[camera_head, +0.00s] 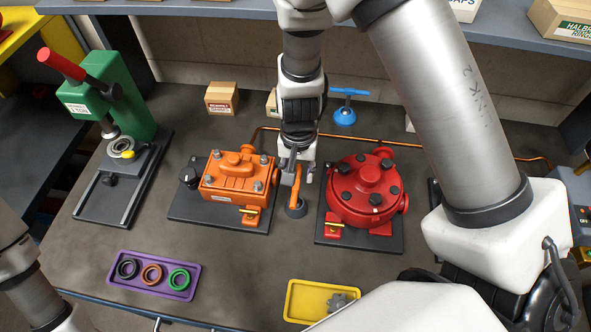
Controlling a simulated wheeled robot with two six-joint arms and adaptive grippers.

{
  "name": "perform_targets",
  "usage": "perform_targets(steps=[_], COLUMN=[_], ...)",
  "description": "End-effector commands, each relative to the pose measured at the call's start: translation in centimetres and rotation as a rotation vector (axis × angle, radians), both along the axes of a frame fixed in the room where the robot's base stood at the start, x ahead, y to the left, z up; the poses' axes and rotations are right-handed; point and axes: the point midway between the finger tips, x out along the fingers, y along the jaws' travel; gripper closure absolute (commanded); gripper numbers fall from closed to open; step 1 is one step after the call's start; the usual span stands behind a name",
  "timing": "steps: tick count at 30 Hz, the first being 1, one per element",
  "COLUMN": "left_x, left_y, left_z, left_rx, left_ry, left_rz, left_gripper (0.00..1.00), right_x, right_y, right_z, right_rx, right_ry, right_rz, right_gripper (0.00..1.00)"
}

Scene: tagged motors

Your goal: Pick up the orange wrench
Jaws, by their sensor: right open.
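The orange wrench (297,186) stands upright between the orange motor (236,174) and the red motor (365,190), above a small round grey base (296,208). My right gripper (296,168) points down from above, open, with its fingers at the wrench's upper end. The gripper partly hides the top of the wrench, and I cannot tell whether the fingers touch it. My left arm shows at the lower left edge, but its gripper is out of view.
A blue T-shaped tool (345,112) stands behind the red motor. A green press (115,100) is at the left. A purple tray (187,294) with rings and a yellow tray (300,291) with a grey gear lie in front. Bare bench lies before the motors.

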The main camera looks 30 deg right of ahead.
Motion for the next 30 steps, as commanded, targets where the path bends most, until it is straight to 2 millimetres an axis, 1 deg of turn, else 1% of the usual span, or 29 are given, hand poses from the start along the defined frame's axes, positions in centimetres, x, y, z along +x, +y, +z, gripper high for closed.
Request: perform_targets(steps=[1, 5, 10, 12, 14, 20, 21, 23, 24, 30], left_x=[-0.1, -0.1, -0.1, -0.1, -0.1, -0.1, -0.1, -0.1, -0.1, -0.1], left_y=[0.0, 0.0, 0.0, 0.0, 0.0, 0.0, 0.0, 0.0, 0.0, 0.0], left_z=[-0.2, -0.4, -1.8, -2.1, -2.1, -1.9, -1.9, -1.9, -1.9, -1.9], left_rx=[0.0, 0.0, 0.0, 0.0, 0.0, 0.0, 0.0, 0.0, 0.0, 0.0], left_ry=[0.001, 0.002, 0.002, 0.002, 0.001, 0.001, 0.001, 0.002, 0.002, 0.001], left_rz=[0.001, 0.001, 0.001, 0.001, 0.001, 0.001, 0.001, 0.001, 0.001, 0.001], left_gripper=[0.0, 0.0, 0.0, 0.0, 0.0, 0.0, 0.0, 0.0, 0.0, 0.0], right_x=[-0.1, -0.1, -0.3, -0.3, -0.3, -0.3, -0.3, -0.3, -0.3, -0.3], right_y=[0.0, 0.2, 0.6, 0.6, 0.6, 0.6, 0.6, 0.5, 0.6, 0.5], right_z=[-0.9, -2.5, -5.7, -6.6, -6.9, -6.7, -6.7, -6.7, -6.7, -6.7], right_rx=[-0.001, -0.002, -0.002, -0.002, -0.002, -0.001, -0.002, -0.001, -0.002, -0.001], right_ry=[0.003, 0.001, 0.003, 0.001, 0.001, 0.0, 0.0, 0.0, 0.0, 0.0], right_rz=[-0.001, -0.001, -0.001, -0.002, -0.002, 0.0, 0.0, 0.0, 0.0, 0.0], right_gripper=[0.57, 0.57, 0.57, 0.57, 0.57, 0.57, 0.72, 0.93, 1.0, 1.0])
